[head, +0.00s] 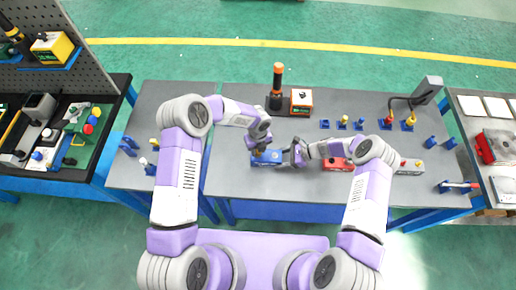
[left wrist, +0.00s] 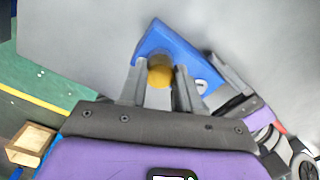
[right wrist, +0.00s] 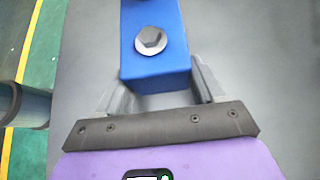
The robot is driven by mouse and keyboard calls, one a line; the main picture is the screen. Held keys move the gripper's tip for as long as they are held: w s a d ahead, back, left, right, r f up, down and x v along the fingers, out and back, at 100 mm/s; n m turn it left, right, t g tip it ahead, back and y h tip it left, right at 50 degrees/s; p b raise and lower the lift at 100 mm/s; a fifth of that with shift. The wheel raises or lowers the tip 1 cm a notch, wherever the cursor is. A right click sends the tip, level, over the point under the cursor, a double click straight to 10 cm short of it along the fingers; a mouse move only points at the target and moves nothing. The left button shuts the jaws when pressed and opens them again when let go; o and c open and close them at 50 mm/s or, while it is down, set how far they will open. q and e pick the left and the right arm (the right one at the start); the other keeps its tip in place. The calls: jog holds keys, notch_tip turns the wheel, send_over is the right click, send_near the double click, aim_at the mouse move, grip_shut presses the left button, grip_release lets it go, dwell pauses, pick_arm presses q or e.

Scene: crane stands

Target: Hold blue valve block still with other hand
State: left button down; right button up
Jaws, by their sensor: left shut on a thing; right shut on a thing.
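The blue valve block (head: 267,158) lies on the middle grey table, between my two grippers. In the left wrist view the blue block (left wrist: 172,48) is tilted in the picture, with a yellow round knob (left wrist: 160,72) on it. My left gripper (head: 260,146) is over the block, its fingers (left wrist: 157,80) shut on the yellow knob. My right gripper (head: 297,153) is at the block's right end. In the right wrist view its fingers are on both sides of the blue block (right wrist: 155,68), which carries a grey hex-headed fitting (right wrist: 151,40) on top.
A red block (head: 337,164) and a white block (head: 410,167) lie to the right. A black-and-orange tool (head: 277,85) and an orange-and-white box (head: 301,101) stand behind. The table's front left is clear.

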pick_arm(q)
jog(key=c, duration=0.7)
grip_release()
jog(key=shift+c, duration=0.8)
